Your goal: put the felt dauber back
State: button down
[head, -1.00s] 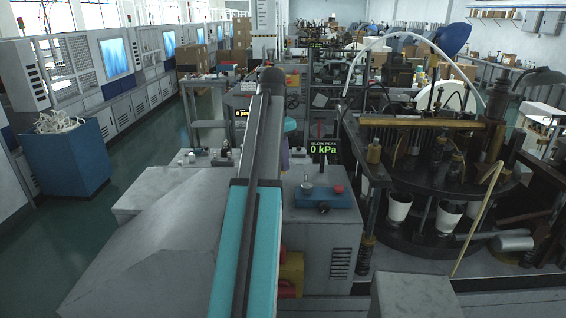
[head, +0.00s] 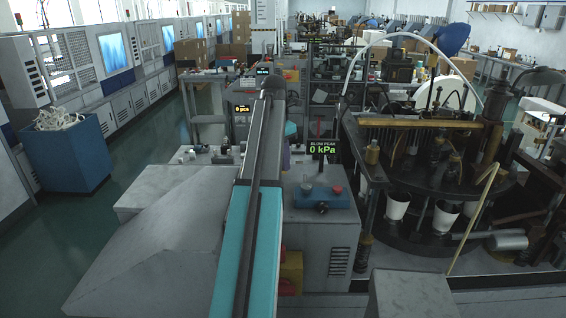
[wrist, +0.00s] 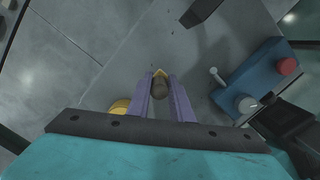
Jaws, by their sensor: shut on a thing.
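My gripper (wrist: 160,88) shows in the wrist view as two purple fingers. They are shut on a small rounded brown-grey thing with a yellowish edge, which seems to be the felt dauber (wrist: 159,83). It is held above a grey metal surface (wrist: 105,40); the gap below it cannot be judged. In the head view my arm hides most of the gripper; only a bit of purple (head: 286,158) shows past the arm's right side. The dauber cannot be made out there. No holder for it can be clearly identified.
A blue control box (wrist: 252,80) with a red knob and a lever stands right of the fingers; it also shows in the head view (head: 322,198). A yellow part (wrist: 119,107) lies left of the fingers. The cup machine (head: 440,170) with white cups fills the right.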

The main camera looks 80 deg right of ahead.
jog(key=shift+f+p, duration=0.3)
jog(key=shift+f, duration=0.55)
jog(key=shift+f, duration=0.1)
jog(key=c, duration=1.6)
grip_release()
jog(key=shift+w+a+r+b, duration=0.2)
jog(key=shift+r+b, duration=0.8)
jog(key=shift+r, duration=1.15)
jog(key=shift+w+a+r+b, duration=0.15)
jog(key=shift+r+b, duration=0.8)
jog(key=shift+r, duration=2)
jog(key=shift+w+a+r+p, duration=0.1)
jog(key=shift+w+r+p, duration=0.05)
jog(key=shift+r+p, duration=0.85)
